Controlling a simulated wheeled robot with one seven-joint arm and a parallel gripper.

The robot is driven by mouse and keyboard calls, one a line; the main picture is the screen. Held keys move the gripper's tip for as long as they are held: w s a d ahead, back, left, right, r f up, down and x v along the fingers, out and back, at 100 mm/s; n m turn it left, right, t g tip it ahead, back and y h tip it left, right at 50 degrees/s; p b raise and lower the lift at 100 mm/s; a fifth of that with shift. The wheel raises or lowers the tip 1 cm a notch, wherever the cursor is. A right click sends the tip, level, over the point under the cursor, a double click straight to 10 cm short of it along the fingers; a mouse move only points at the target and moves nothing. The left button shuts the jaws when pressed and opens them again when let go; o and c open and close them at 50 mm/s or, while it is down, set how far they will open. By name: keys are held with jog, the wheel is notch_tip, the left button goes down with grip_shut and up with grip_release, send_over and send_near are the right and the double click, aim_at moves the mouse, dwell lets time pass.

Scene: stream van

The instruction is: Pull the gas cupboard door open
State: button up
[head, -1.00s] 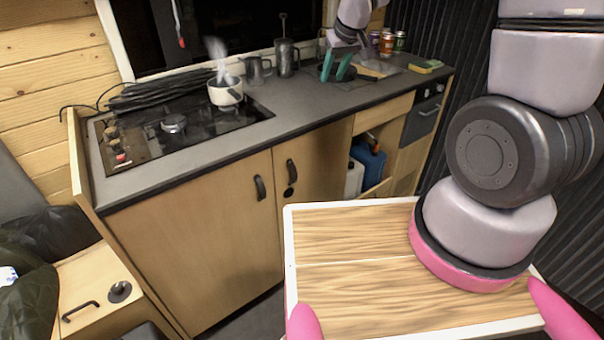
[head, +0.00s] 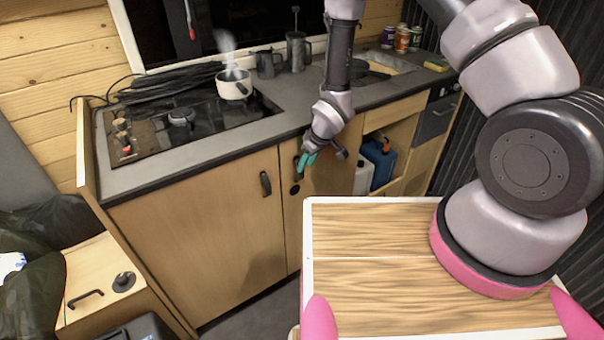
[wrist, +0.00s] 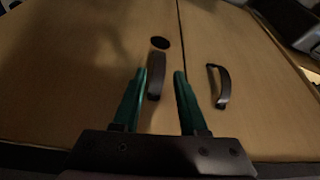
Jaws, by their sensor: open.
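The cupboard under the counter has two pale wooden doors. The right door (head: 326,182) has a round black lock (head: 294,190) and a dark handle, mostly hidden by my gripper in the head view. My gripper (head: 307,164) is open, its teal fingers pointing down at that handle. In the wrist view, turned over, the handle (wrist: 156,77) shows between the fingertips (wrist: 160,74), with the lock (wrist: 160,43) above it. I cannot tell if the fingers touch it. The left door (head: 200,235) has its own handle (head: 265,183). Both doors look shut.
A steaming pot (head: 234,84) stands on the hob (head: 185,122) above the left door. An open niche to the right holds a blue container (head: 380,162) and a white one. My wooden-topped base fills the front right. A low box with a handle (head: 85,298) stands front left.

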aim_at(301, 179)
jog(key=x, duration=0.6)
jog(key=shift+w+a+f, duration=0.1)
jog(key=shift+w+f, duration=0.05)
jog(key=shift+f, duration=0.25)
grip_shut()
dwell(1.0)
